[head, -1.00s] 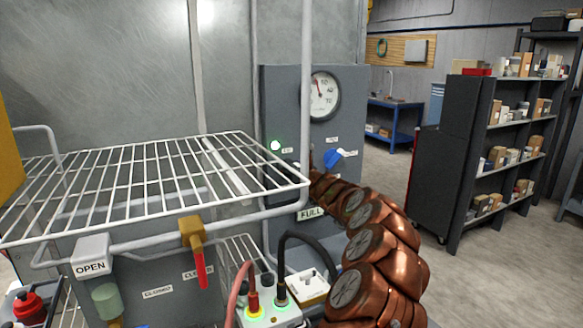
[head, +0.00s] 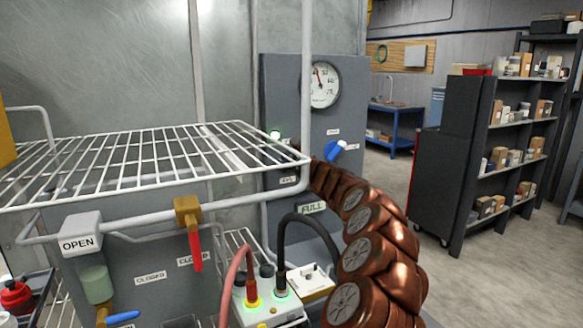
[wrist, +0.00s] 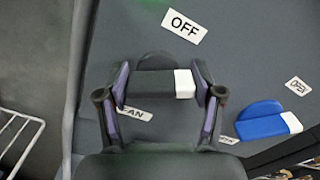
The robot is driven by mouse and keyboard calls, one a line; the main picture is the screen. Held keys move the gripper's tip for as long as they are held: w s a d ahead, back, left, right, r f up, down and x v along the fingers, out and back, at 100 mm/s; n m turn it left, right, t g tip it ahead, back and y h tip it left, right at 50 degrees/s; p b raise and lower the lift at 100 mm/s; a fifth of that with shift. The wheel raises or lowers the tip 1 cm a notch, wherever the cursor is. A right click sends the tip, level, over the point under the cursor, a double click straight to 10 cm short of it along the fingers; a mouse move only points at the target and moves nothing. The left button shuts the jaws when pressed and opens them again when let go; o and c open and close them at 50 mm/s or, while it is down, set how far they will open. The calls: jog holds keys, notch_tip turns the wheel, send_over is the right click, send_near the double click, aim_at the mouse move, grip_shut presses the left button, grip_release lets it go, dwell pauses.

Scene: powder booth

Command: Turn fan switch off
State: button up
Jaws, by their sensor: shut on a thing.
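In the wrist view the fan switch (wrist: 153,84) is a black knob with a white tip pointing right. It sits on a dark grey panel (wrist: 240,60). An OFF label (wrist: 184,26) is above it, and a FAN label (wrist: 136,114) below it is partly covered by a finger. My gripper (wrist: 162,86) is closed around the knob, with one purple-padded finger at each end. In the head view the panel (head: 350,90) shows behind the wire rack, and my copper-coloured arm reaches to it. The switch and my fingertips are hidden there.
A blue handle (wrist: 264,122) is close at the right of my gripper; it also shows in the head view (head: 335,151). A round gauge (head: 320,85) is higher on the panel. The white wire rack (head: 130,160) and a box with cables (head: 270,305) are left of my arm.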

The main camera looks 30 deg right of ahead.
jog(key=n+b, duration=0.1)
jog(key=n, duration=0.1)
jog(key=n+b, duration=0.1)
jog(key=b, duration=0.1)
jog(key=n+b, duration=0.2)
jog(key=shift+a+f+n, duration=0.15)
jog(key=shift+f+n, duration=0.1)
jog(key=shift+n, duration=0.05)
jog(key=n+b, duration=0.3)
jog(key=shift+n+b, duration=1.3)
jog(key=shift+n, duration=0.4)
jog(key=shift+a, duration=0.1)
jog(key=o, duration=1.1)
jog(key=shift+o, duration=0.2)
jog(key=shift+s+r, duration=0.1)
